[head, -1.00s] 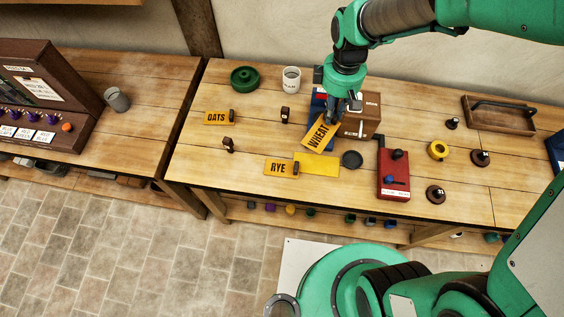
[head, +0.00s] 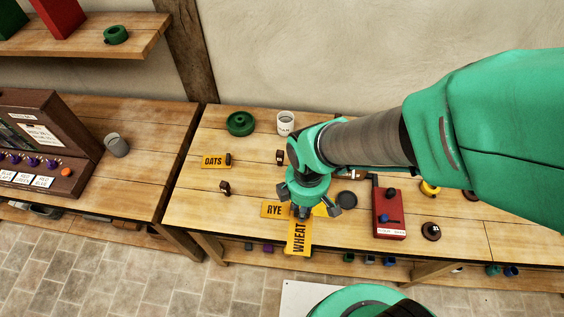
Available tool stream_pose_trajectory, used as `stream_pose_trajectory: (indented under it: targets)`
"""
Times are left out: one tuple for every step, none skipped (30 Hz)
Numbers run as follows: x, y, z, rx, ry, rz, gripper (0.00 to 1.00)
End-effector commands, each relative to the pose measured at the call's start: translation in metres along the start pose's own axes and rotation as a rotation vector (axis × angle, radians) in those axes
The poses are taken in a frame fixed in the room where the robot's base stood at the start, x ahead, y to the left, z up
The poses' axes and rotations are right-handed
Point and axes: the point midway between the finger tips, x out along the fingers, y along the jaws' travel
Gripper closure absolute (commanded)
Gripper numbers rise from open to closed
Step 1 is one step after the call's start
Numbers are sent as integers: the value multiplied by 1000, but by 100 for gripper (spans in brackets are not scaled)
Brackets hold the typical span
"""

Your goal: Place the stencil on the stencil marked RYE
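The yellow stencil marked WHEAT (head: 299,238) is in my gripper (head: 302,212), which appears shut on its handle; the fingers are largely hidden by the wrist. The stencil points toward the table's front edge, its lettering running up the picture. The yellow stencil marked RYE (head: 273,210) lies on the table just left of my gripper. The WHEAT stencil and gripper cover its right part. Whether the two stencils touch cannot be told. A plain yellow area (head: 321,211) shows right of the gripper.
The OATS stencil (head: 214,161) lies further back left. Two small dark brown pieces (head: 224,187) stand nearby. A dark disc (head: 346,199) and red box (head: 389,213) are to the right.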

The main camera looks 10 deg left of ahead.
Motion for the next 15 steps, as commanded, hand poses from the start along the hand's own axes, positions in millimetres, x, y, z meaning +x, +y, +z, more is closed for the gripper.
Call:
stream_pose_trajectory:
  targets:
    - [8,0,0,1,-2,-2,100]
    - [12,0,1,1,-2,-3,100]
    - [18,0,0,1,-2,-3,100]
    - [22,0,0,1,-1,-2,100]
    - [26,0,0,1,-2,-3,100]
    - [32,0,0,1,-2,-3,100]
    - [36,0,1,1,-2,-3,100]
    - [41,0,1,1,-2,-4,100]
    - [48,0,1,1,-2,-4,100]
    - [54,0,1,2,-2,-4,100]
    - [59,0,1,2,-2,-4,100]
    - [66,0,1,2,-3,-4,100]
    - [74,0,1,2,-3,-5,100]
    - [80,0,1,2,-3,-5,100]
    - [88,0,1,2,-3,-5,100]
